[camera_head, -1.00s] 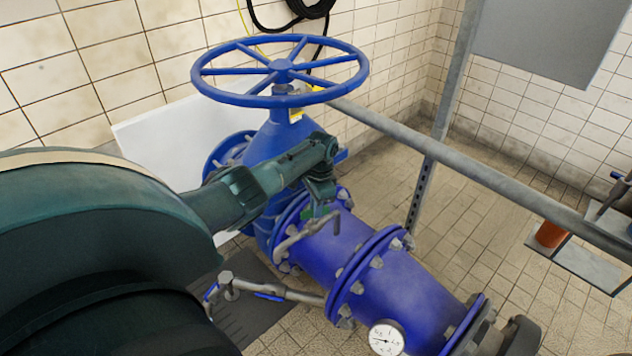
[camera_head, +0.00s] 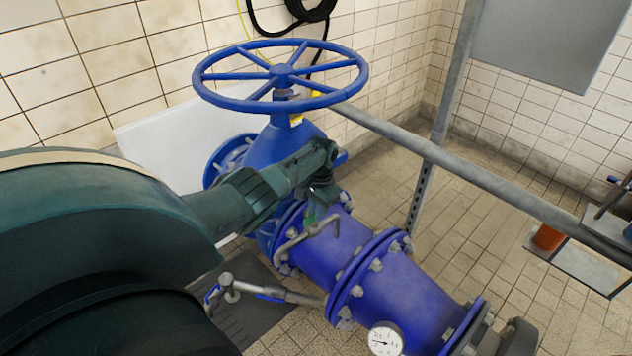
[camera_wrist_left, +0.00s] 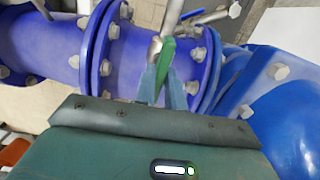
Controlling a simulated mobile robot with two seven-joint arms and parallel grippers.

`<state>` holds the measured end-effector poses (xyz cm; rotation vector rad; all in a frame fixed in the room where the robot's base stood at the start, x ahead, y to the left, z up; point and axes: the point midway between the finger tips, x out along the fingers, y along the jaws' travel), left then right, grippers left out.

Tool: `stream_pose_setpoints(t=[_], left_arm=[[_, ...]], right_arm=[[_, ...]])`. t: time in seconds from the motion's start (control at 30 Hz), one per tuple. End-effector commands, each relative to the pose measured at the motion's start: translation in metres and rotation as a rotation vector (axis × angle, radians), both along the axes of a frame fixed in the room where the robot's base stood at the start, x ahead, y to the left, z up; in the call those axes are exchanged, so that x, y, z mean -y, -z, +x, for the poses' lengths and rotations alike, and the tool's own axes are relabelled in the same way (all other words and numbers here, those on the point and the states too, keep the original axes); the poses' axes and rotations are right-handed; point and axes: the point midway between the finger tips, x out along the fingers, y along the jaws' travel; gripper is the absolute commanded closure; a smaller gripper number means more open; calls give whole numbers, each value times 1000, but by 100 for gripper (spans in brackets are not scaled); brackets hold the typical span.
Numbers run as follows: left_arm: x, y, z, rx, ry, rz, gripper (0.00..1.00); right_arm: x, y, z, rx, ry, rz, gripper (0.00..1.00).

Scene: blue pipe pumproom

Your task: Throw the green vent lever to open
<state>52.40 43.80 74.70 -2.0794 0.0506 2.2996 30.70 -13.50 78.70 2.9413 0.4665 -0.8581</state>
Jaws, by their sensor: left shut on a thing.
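The green vent lever (camera_wrist_left: 166,60) shows in the left wrist view between the two fingers of my left gripper (camera_wrist_left: 163,88), which is shut on it. The lever stands on a thin grey vent pipe (camera_wrist_left: 171,18) over the blue main pipe. In the head view my left gripper (camera_head: 312,206) reaches over the blue pipe from the left, just by the small bent vent pipe (camera_head: 292,243). Only a small bit of the green lever (camera_head: 309,218) shows there; the rest is hidden by the gripper. My right gripper is in neither view.
A big blue handwheel (camera_head: 282,75) stands behind my left wrist. A grey rail (camera_head: 480,175) crosses to the right. A pressure gauge (camera_head: 385,339) sits low on the blue pipe (camera_head: 395,290). A lower side pipe with a blue-handled valve (camera_head: 268,296) lies below.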

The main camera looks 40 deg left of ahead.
Motion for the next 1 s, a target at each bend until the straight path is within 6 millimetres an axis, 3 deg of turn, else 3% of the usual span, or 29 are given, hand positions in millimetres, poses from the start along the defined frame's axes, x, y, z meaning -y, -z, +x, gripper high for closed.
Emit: stream_pose_setpoints(t=[0.17, 0.2, 0.43, 0.77, 1.0], left_arm=[[0, 0, 0, 1, -3, -1, 100], [0, 0, 0, 1, -3, -1, 87], [0, 0, 0, 1, -1, -1, 68], [0, -6, 1, 2, 0, 0, 67], [-1, -50, 6, 5, 1, 2, 67]], right_arm=[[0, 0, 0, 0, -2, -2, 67], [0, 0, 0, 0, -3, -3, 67], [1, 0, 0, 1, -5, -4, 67], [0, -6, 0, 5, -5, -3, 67], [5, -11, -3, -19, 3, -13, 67]])
